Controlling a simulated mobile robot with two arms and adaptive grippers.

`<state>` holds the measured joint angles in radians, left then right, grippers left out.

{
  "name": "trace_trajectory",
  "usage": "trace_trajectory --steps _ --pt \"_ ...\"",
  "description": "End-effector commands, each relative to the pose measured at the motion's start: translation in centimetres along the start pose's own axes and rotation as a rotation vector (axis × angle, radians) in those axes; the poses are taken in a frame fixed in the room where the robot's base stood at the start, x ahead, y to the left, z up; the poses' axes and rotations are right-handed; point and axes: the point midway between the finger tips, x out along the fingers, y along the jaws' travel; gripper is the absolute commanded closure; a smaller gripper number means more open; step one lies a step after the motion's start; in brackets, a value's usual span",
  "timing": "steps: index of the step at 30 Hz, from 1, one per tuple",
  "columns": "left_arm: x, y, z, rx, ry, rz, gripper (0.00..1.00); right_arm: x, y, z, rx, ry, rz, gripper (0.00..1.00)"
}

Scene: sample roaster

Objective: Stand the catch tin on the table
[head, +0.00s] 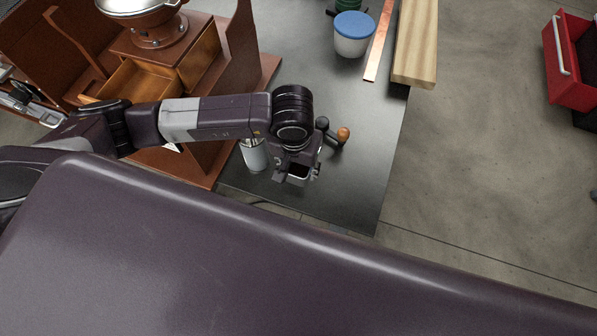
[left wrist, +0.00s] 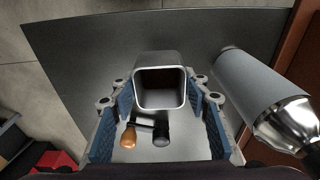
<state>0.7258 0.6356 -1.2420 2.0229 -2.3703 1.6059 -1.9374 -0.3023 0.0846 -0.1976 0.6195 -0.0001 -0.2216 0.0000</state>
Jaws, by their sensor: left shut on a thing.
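The catch tin (left wrist: 144,103) is a square, open-topped metal tin with a dark inside. In the left wrist view its mouth faces the camera, between the blue-padded fingers. In the head view its pale rim (head: 299,178) shows below my left wrist, over the near part of the dark table (head: 352,185). My left gripper (left wrist: 160,98) is shut on the tin; it also shows in the head view (head: 297,168). I cannot tell whether the tin's base touches the table. My right gripper is out of view.
A grey cylinder with a shiny metal end (left wrist: 262,88) stands close beside the tin. An orange-and-black-knobbed handle (head: 343,135) is on the other side. A wooden cabinet (head: 200,60) stands left; a blue-lidded tub (head: 353,35), copper strip (head: 379,45) and wooden plank (head: 415,45) lie farther back.

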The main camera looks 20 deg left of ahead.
Motion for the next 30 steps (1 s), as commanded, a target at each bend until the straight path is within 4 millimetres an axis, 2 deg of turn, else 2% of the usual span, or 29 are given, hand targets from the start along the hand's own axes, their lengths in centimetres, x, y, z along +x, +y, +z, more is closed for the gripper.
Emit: trace_trajectory --steps 9,20,21,25,30 --pt "4.0 0.0 0.6 0.001 -0.002 -0.001 0.83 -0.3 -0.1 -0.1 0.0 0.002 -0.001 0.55" --pt "4.4 0.0 0.6 0.001 0.0 0.0 0.83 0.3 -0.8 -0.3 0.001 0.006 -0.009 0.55" --pt "4.3 0.0 0.6 0.001 0.0 -0.001 0.55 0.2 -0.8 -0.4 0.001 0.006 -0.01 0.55" --pt "4.3 0.0 0.6 0.001 0.0 -0.001 0.41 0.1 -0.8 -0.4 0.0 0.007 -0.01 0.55" --pt "4.3 0.0 0.6 0.001 -0.001 -0.001 0.4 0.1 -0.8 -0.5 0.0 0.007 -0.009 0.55"
